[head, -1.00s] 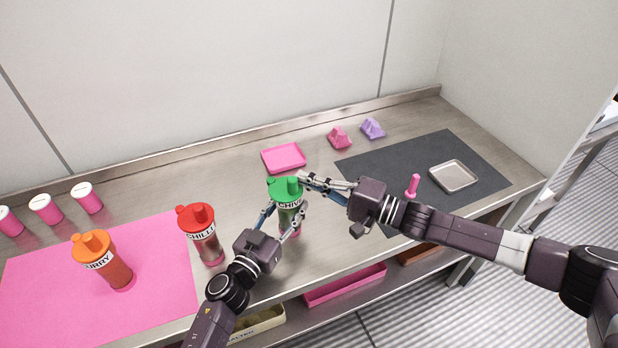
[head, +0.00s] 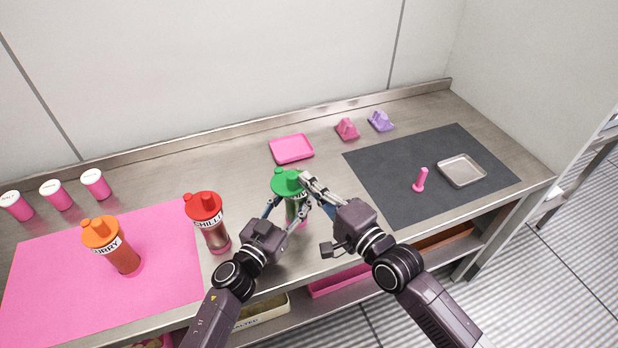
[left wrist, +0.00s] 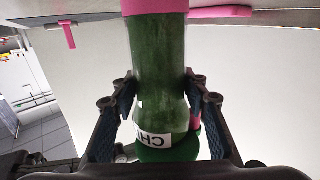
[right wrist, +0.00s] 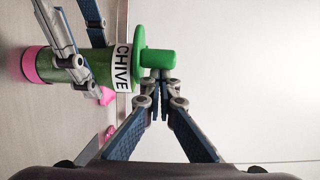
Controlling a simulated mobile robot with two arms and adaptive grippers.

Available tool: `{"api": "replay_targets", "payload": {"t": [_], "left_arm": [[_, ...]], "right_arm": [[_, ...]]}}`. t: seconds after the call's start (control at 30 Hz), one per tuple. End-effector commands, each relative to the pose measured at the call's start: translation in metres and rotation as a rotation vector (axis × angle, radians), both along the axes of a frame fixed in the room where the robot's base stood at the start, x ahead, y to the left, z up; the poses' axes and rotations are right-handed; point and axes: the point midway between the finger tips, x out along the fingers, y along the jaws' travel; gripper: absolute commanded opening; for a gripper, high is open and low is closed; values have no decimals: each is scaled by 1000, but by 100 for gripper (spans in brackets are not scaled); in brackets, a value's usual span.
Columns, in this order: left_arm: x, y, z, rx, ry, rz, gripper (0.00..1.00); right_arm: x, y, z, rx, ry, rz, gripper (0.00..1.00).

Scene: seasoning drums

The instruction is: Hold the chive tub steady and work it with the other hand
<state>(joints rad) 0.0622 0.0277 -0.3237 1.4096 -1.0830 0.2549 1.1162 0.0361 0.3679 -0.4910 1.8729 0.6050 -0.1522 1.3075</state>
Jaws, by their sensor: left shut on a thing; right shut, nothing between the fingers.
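The chive tub (head: 290,206) stands on the steel counter, with green contents, a green lid (head: 286,181) and a white label. My left gripper (head: 287,213) is shut around its body, one finger on each side. In the left wrist view the tub (left wrist: 158,75) shows upside down between the fingers, pink base at the top. My right gripper (head: 304,179) is shut and empty at the lid's right side. In the right wrist view its closed fingertips (right wrist: 164,82) are right beside the green spout (right wrist: 160,58); whether they touch it I cannot tell.
A red chilli tub (head: 211,226) stands close left of my left gripper; an orange curry tub (head: 115,248) is on the pink mat (head: 55,285). A pink tray (head: 291,149) lies behind. A dark mat (head: 400,160) at right holds a metal tray (head: 462,158) and pink peg (head: 421,180).

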Motion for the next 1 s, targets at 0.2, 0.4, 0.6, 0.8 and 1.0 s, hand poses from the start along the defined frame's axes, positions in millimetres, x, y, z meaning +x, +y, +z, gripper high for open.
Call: {"api": "replay_targets", "payload": {"t": [0.2,0.4,0.6,0.8,1.0], "left_arm": [[0,0,-1,0,1,0,8],[0,0,-1,0,1,0,8],[0,0,0,1,1,0,8],[0,0,0,1,1,0,8],[0,0,0,1,1,-1,8]], "right_arm": [[-9,9,0,2,2,-4,0],[-19,25,0,3,2,-3,0],[-25,42,0,2,2,-4,0],[-29,60,0,3,2,-4,0],[-29,77,0,2,3,-3,0]]}}
